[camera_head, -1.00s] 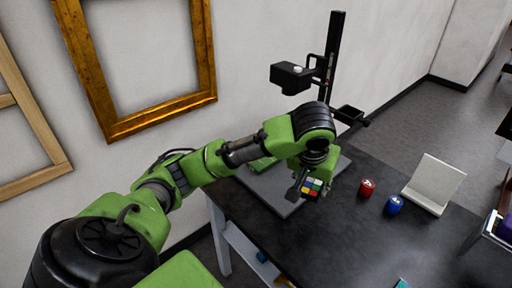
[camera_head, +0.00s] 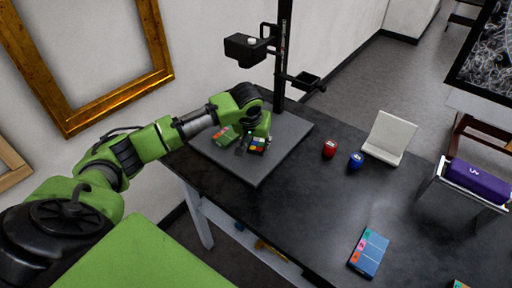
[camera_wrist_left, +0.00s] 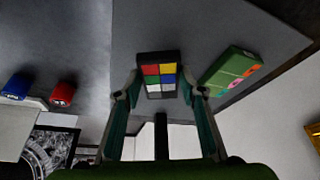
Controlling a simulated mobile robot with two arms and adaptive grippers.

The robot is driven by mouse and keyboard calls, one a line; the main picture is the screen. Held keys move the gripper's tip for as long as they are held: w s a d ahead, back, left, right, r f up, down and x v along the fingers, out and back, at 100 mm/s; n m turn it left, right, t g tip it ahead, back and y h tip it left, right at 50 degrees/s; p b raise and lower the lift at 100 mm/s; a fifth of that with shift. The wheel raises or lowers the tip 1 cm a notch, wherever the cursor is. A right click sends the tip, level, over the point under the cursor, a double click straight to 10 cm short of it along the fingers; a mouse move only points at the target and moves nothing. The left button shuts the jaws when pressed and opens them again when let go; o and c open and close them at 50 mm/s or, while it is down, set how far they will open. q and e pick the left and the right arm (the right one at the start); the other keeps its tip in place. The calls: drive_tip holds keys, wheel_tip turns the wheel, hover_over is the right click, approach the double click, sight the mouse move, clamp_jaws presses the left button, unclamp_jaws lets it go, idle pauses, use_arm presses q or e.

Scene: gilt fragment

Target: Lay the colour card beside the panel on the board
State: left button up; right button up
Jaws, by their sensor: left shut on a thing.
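The colour card (camera_head: 258,144) is a small dark block with coloured squares. My left gripper (camera_head: 250,147) is shut on it, and the left wrist view shows the card (camera_wrist_left: 160,75) between the two fingertips (camera_wrist_left: 162,92). The card is over the grey board (camera_head: 262,172); I cannot tell whether it touches it. The panel (camera_head: 226,135), green with pink and orange spots, lies on the board just left of the card, partly hidden by my arm. In the left wrist view the panel (camera_wrist_left: 232,70) is right of the card, with a gap between them. My right gripper is not in view.
A black column with a camera arm (camera_head: 250,46) rises at the board's back. On the dark table (camera_head: 310,215) stand a red pot (camera_head: 330,149), a blue pot (camera_head: 356,161), a white stand (camera_head: 388,138) and a blue box (camera_head: 369,252). The table between board and blue box is clear.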

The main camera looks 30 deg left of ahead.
sight(255, 147)
use_arm(q)
drive_tip(key=f, duration=0.1)
drive_tip(key=f+p, duration=0.1)
drive_tip(key=f, duration=0.1)
drive_tip(key=shift+w+a, duration=0.1)
drive_tip(key=shift+a, duration=0.15)
drive_tip(key=shift+f, duration=0.3)
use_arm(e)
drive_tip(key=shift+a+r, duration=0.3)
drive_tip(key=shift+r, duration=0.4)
use_arm(q)
drive_tip(key=shift+f, duration=0.15)
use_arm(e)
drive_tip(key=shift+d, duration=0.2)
use_arm(q)
drive_tip(key=o, duration=1.2)
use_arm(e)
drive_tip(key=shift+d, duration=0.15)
